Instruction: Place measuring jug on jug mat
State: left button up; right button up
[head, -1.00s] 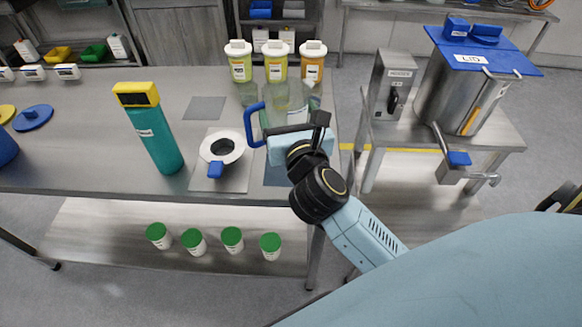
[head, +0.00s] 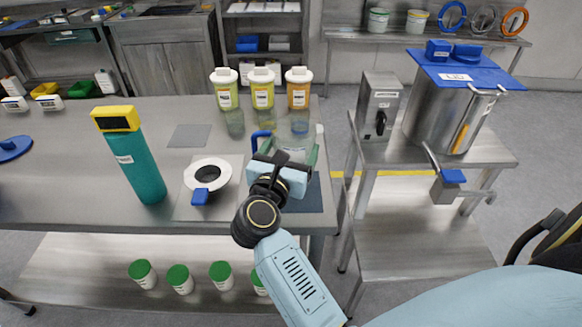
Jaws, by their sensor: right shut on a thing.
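The clear, greenish measuring jug (head: 297,149) with a blue handle (head: 261,139) is near the right end of the steel table in the head view. My right gripper (head: 283,170) is shut on it from the near side and hides much of the jug. A dark blue-grey mat (head: 309,197) lies at the table's front right corner, partly behind my gripper and below the jug in the picture. I cannot tell whether the jug's base touches the mat, as the gripper covers it. My left gripper is not in view.
A white funnel ring (head: 208,174) with a blue tab sits on a grey plate left of the jug. A teal bottle (head: 135,160) stands farther left. Three yellow-to-orange bottles (head: 262,92) stand behind. A bare grey square (head: 188,136) lies back left. The pot (head: 443,112) stands on a separate right table.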

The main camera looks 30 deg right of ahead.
jog(key=shift+f+b, duration=0.3)
jog(key=shift+f, duration=1.55)
jog(key=shift+f, duration=0.15)
jog(key=o, duration=1.3)
jog(key=v, duration=0.7)
jog(key=shift+s+a+b, duration=0.2)
jog(key=shift+b, duration=0.15)
